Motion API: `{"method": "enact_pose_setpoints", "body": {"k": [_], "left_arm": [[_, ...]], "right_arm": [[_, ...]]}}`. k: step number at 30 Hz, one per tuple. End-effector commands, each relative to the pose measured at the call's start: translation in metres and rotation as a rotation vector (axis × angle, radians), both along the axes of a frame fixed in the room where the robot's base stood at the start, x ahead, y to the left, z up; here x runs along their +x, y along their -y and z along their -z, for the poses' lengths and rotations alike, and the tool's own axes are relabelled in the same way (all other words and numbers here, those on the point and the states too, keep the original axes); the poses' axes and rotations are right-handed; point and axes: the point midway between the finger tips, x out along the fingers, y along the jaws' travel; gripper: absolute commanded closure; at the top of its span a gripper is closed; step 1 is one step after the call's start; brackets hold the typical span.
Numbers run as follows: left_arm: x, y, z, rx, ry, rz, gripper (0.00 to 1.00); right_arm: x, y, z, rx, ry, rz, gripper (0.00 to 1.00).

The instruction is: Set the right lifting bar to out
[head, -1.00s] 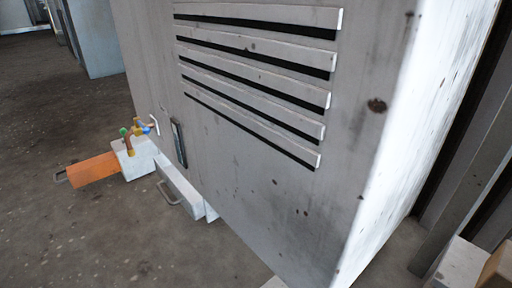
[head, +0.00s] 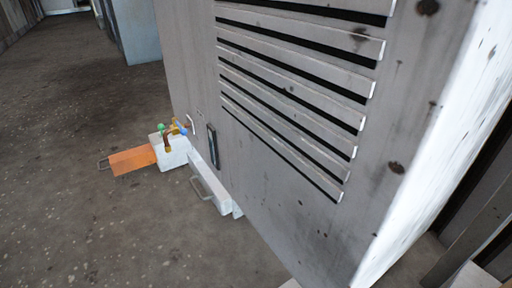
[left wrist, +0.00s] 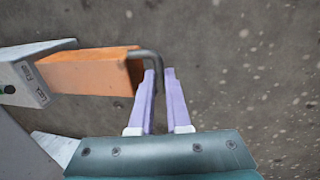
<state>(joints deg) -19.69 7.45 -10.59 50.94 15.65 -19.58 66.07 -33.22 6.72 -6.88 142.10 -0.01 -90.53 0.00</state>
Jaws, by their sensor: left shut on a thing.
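An orange bar (head: 132,160) sticks out to the left from a white block (head: 172,152) at the foot of the large grey housing (head: 270,190). A thin grey handle (head: 103,165) is on its outer end. In the left wrist view, the orange bar (left wrist: 95,72) comes out of a pale block (left wrist: 22,80) with small labels. Its bent grey handle (left wrist: 156,60) runs down between the two purple fingers of my left gripper (left wrist: 160,74), which is shut on it. The head view shows neither gripper.
A pale step-like part (head: 212,190) with a grey loop handle sits low on the housing. Valves with coloured ends (head: 174,130) stand above the white block. The concrete floor (head: 80,220) to the left is clear. A blue-grey cabinet (head: 137,30) stands behind.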

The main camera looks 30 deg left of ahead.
Motion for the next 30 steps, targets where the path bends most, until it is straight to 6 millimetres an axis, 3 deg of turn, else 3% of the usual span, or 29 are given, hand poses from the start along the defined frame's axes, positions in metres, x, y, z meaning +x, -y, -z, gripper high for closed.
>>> {"method": "enact_pose_setpoints", "body": {"k": [5,6,14,23,30], "left_arm": [[-0.003,-0.001,0.001,0.001,-0.007,0.000,1.00],[-0.003,-0.001,0.001,0.001,-0.008,0.000,0.83],[-0.002,0.000,0.001,0.001,-0.006,0.000,0.55],[-0.001,0.000,-0.002,0.000,-0.003,0.000,0.55],[-0.005,-0.002,-0.029,0.000,-0.004,-0.001,0.55]], "right_arm": [[0.000,0.000,0.000,0.000,-0.001,0.000,1.00],[0.000,0.000,0.001,0.000,-0.001,0.000,1.00],[0.000,0.000,0.001,0.000,-0.001,0.000,1.00],[0.000,0.000,-0.002,0.000,-0.001,0.000,1.00],[0.000,0.001,-0.028,-0.003,-0.002,-0.002,1.00]]}}
